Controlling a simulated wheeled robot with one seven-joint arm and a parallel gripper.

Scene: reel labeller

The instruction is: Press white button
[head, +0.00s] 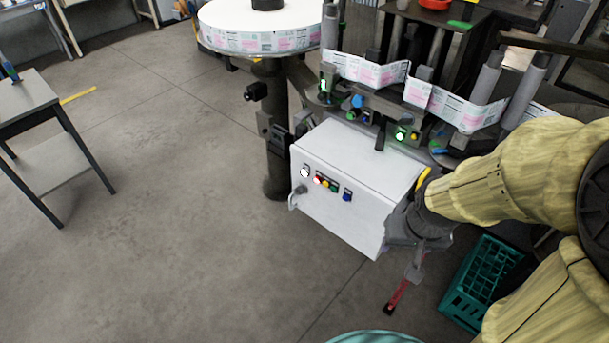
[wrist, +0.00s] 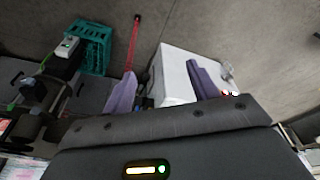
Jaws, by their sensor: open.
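The white button (head: 304,172) is the leftmost in a row on the front of a white control box (head: 345,152) in the head view. Red, yellow and green buttons (head: 326,183) and a blue one (head: 347,196) sit to its right. My gripper (head: 415,268) is at the right end of the box, well apart from the white button. In the wrist view the box (wrist: 174,78) lies beyond the two spread purple-grey fingers of my gripper (wrist: 161,84). The gripper is open, with nothing visible between the fingers. Small red and white spots show near the right finger, too small to identify.
A green crate (head: 482,280) stands on the floor to the right. A labelled reel (head: 262,40) and label web (head: 375,72) stand above and behind the box. A red strip (head: 398,297) lies below my gripper. Floor left of the box is clear up to a small table (head: 25,95).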

